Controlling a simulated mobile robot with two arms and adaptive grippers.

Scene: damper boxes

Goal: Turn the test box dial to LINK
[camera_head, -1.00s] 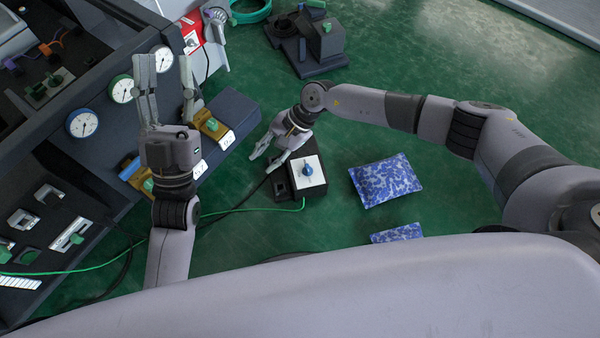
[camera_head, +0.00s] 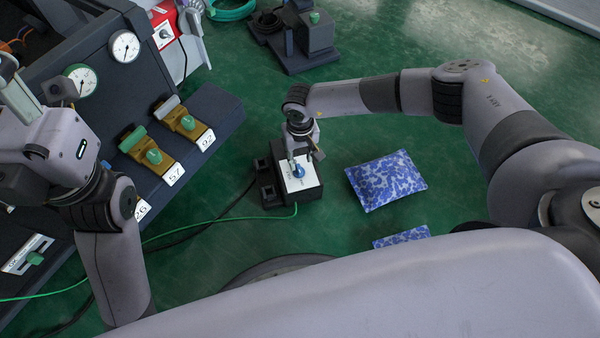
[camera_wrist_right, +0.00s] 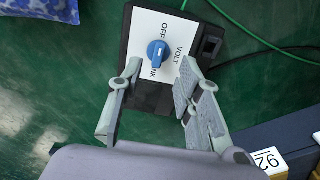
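The test box (camera_head: 311,185) is a dark box with a white top plate on the green floor. Its blue dial (camera_head: 299,171) is partly behind my right gripper (camera_head: 301,160) in the head view. In the right wrist view the dial (camera_wrist_right: 158,51) shows clearly on the plate, with OFF, VOLT and a partly hidden label ending in NK around it. My right gripper (camera_wrist_right: 160,72) is open, one finger to each side of the dial and apart from it. My left gripper (camera_head: 36,82) is at the left edge, fingers apart, in front of the dark bench.
A bench step (camera_head: 215,125) with brass-and-green valves and number tags stands left of the box. A blue-patterned bag (camera_head: 386,181) lies on the floor to its right, a smaller one (camera_head: 402,237) nearer. Green and black cables run left from the box. A dark device (camera_head: 305,45) stands behind.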

